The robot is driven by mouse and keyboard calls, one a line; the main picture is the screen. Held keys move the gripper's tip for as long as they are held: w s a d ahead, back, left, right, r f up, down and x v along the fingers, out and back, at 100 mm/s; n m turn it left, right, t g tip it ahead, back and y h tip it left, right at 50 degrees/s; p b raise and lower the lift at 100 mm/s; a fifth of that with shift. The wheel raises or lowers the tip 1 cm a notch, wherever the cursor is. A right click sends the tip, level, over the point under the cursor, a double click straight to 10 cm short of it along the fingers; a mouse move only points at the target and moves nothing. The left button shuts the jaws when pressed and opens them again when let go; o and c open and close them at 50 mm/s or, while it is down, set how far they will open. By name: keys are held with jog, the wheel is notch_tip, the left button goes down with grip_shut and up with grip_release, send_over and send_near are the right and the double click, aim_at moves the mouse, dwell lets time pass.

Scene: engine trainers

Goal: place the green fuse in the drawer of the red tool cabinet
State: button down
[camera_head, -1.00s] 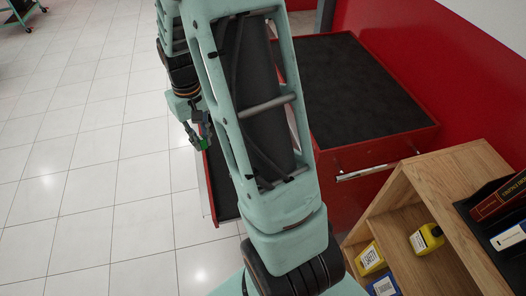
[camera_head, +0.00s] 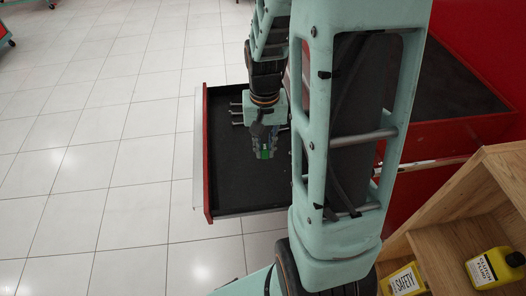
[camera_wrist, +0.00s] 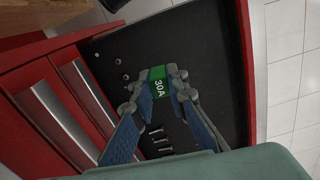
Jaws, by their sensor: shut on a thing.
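The green fuse (camera_wrist: 158,83), marked 30A, is between the fingertips of my gripper (camera_wrist: 158,88) in the wrist view. In the head view the green fuse (camera_head: 265,154) shows as a small green patch at the tip of my gripper (camera_head: 265,150). My gripper is shut on it. The open drawer (camera_head: 230,178) of the red tool cabinet (camera_head: 445,140) has a dark floor and a red front. The fuse is over the drawer floor in both views; its height above the floor is hard to tell.
Several bolts (camera_wrist: 158,138) and a few small nuts (camera_wrist: 118,62) lie in the drawer. A wooden shelf (camera_head: 440,232) with yellow bottles (camera_head: 490,268) stands at the right, close to the cabinet. My arm hides part of the drawer and cabinet. Drawer floor near the front is clear.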

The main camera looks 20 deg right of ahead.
jog(key=s+f+m+b, duration=0.3)
jog(key=s+f+b, duration=0.35)
jog(key=f, duration=0.25)
jog(key=b, duration=0.4)
send_over(269, 175)
jog(key=shift+m, duration=0.3)
jog(key=f, duration=0.8)
jog(key=shift+s+a+f, duration=0.15)
jog(key=shift+s+f, duration=0.1)
jog(key=shift+w+f+b, duration=0.2)
jog(key=shift+f+b, duration=0.2)
jog(key=shift+f, duration=0.6)
jog(key=shift+w+f+b, duration=0.15)
jog(key=shift+f+b, duration=0.25)
jog(key=shift+f, duration=0.6)
jog(key=shift+f, duration=0.2)
jog(key=c, duration=1.9)
grip_release()
